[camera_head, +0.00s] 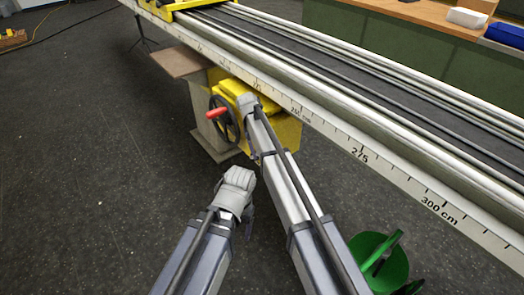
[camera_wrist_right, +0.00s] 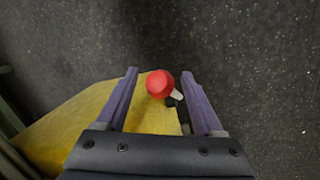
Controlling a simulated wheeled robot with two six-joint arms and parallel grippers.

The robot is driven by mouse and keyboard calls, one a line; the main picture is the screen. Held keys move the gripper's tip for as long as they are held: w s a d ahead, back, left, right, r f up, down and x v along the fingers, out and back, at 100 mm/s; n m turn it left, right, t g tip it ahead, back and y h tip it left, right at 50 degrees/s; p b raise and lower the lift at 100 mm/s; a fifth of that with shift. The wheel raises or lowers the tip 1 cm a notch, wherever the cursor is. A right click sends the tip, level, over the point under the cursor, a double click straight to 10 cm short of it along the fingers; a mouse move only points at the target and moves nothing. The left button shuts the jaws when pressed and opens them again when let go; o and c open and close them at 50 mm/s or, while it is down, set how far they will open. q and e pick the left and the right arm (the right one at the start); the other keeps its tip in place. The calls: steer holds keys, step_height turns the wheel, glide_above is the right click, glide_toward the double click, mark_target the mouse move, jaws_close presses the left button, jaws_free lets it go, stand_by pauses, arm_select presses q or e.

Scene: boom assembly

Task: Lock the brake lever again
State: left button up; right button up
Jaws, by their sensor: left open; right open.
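The brake lever (camera_wrist_right: 160,84) shows as a red ball knob on a short pale stem in the right wrist view. It stands between the two spread purple fingers of my right gripper (camera_wrist_right: 160,73), with gaps on both sides.
A black handwheel (camera_head: 228,132) with a red handle (camera_head: 217,113) is left of my right arm. The long rail (camera_head: 330,112) with a centimetre scale crosses above the housing. Dark floor at left is mostly free.

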steer(key=p+v, duration=0.7)
steer(key=shift+a+r, duration=0.15)
steer(key=shift+r, duration=0.25)
